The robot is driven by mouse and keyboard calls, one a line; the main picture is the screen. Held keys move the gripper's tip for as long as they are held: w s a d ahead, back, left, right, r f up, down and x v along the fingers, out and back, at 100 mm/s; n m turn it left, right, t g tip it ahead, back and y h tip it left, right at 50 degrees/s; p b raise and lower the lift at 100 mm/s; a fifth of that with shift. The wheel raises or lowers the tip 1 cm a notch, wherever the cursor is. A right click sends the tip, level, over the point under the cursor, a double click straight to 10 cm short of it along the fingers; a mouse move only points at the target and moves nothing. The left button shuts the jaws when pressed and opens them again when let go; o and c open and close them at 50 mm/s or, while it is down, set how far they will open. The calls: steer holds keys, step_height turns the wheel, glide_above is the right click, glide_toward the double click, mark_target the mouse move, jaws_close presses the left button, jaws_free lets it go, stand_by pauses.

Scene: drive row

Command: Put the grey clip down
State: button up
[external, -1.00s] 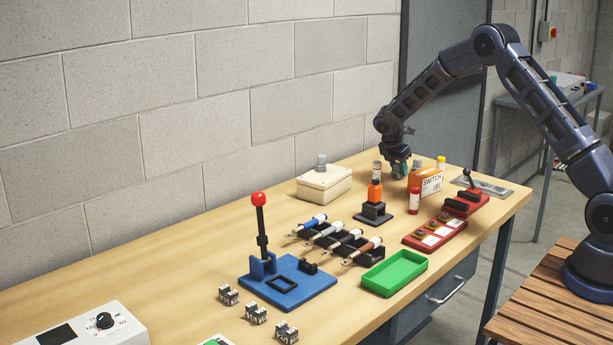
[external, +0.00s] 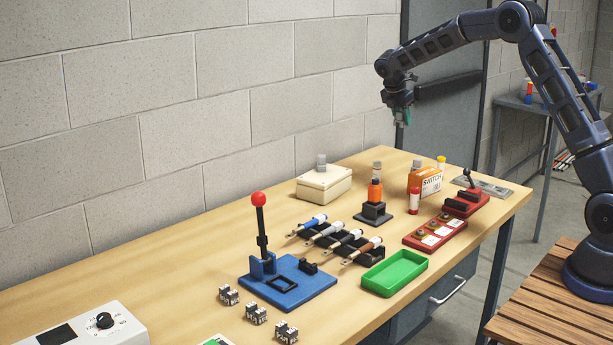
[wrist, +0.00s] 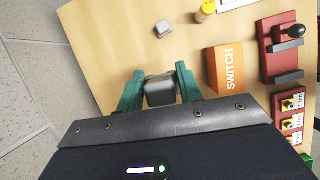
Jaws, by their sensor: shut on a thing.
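My gripper (external: 402,116) is raised well above the far end of the workbench, in front of the grey door. In the wrist view its two green fingers (wrist: 159,88) are shut on the grey clip (wrist: 160,93), a small rounded grey block. The fingers hide its sides, and it cannot be made out in the external view. Another small grey piece (wrist: 163,28) lies on the bench in the wrist view, apart from the gripper.
The orange SWITCH box (external: 425,181), a yellow-capped bottle (wrist: 207,9) and red switch blocks (wrist: 282,47) stand near the bench's far end. Bare wood shows along the wall.

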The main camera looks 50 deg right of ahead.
steer(key=w+a+r+n+t, duration=0.1)
steer(key=w+a+r+n, duration=0.1)
steer(key=a, duration=0.4)
steer(key=w+a+r+n+t, duration=0.1)
steer(key=w+a+r+n, duration=0.15)
steer(key=a, duration=0.45)
step_height(320, 180, up, 3)
steer(key=n+t+y, duration=0.1)
steer(key=n+t, duration=0.1)
steer(key=n, duration=0.4)
glide_above(328, 174)
steer(key=f, duration=1.9)
steer(key=shift+s+a+f, duration=0.25)
steer(key=shift+s+a, duration=0.1)
steer(key=shift+a, duration=0.05)
steer(key=shift+f, duration=0.15)
steer(key=o, duration=1)
